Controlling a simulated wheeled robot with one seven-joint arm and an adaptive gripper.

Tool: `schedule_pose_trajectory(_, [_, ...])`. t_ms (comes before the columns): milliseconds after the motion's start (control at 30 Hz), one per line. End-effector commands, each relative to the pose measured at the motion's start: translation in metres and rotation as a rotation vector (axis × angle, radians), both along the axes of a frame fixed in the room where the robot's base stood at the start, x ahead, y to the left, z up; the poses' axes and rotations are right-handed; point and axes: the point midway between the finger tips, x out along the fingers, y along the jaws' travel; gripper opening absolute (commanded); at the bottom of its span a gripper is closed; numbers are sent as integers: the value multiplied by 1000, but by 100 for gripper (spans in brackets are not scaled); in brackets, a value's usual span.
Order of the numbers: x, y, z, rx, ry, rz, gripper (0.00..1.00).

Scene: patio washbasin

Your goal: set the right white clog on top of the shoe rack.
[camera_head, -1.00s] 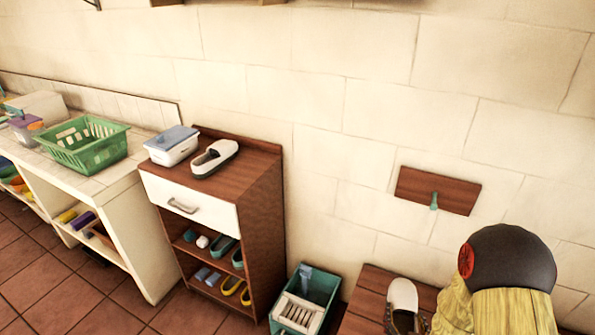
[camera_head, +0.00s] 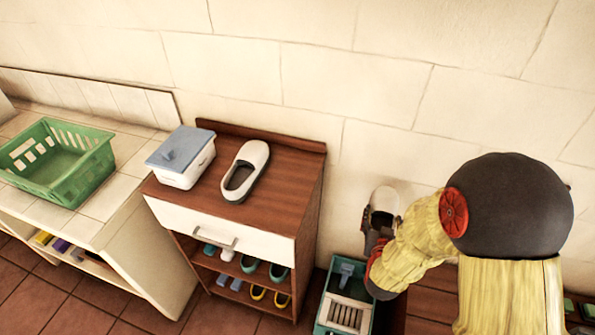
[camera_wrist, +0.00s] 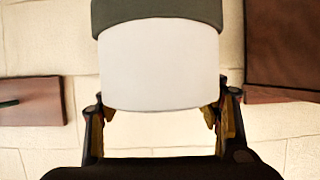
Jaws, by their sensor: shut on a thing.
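One white clog (camera_head: 383,200) with a dark sole is held in my gripper (camera_head: 378,228), to the right of the shoe rack and above the teal bin's level. In the wrist view the white clog (camera_wrist: 160,65) fills the upper middle, between the two fingers of my gripper (camera_wrist: 160,112). The other white clog (camera_head: 246,170) rests on the brown top of the shoe rack (camera_head: 285,195). My arm hides part of the space below the held clog.
A white box with a blue lid (camera_head: 181,157) stands on the rack's left side. Bare top lies right of the resting clog. A raised back edge (camera_head: 262,137) runs along the wall. A teal bin (camera_head: 345,300) stands right of the rack. A green basket (camera_head: 60,160) sits at left.

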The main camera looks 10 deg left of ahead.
Motion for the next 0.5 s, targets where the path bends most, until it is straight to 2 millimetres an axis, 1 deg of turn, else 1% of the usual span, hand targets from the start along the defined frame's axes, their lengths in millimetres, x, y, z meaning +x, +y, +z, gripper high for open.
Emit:
schedule_pose_trajectory(33, [2, 20, 35, 4, -7, -1, 28])
schedule_pose_trajectory(100, [1, 42, 63, 6, -5, -13, 28])
schedule_pose_trajectory(167, [-2, 60, 86, 6, -3, -23, 28])
schedule_pose_trajectory(200, [-5, 73, 101, 5, -3, -28, 28])
schedule_pose_trajectory(267, [-11, 92, 122, 5, -2, -35, 28])
schedule_pose_trajectory(300, [-16, 104, 135, 5, -2, -38, 28])
schedule_pose_trajectory(400, [-32, 135, 165, 4, 0, -38, 28])
schedule_pose_trajectory(500, [-48, 162, 189, 2, 1, -34, 28])
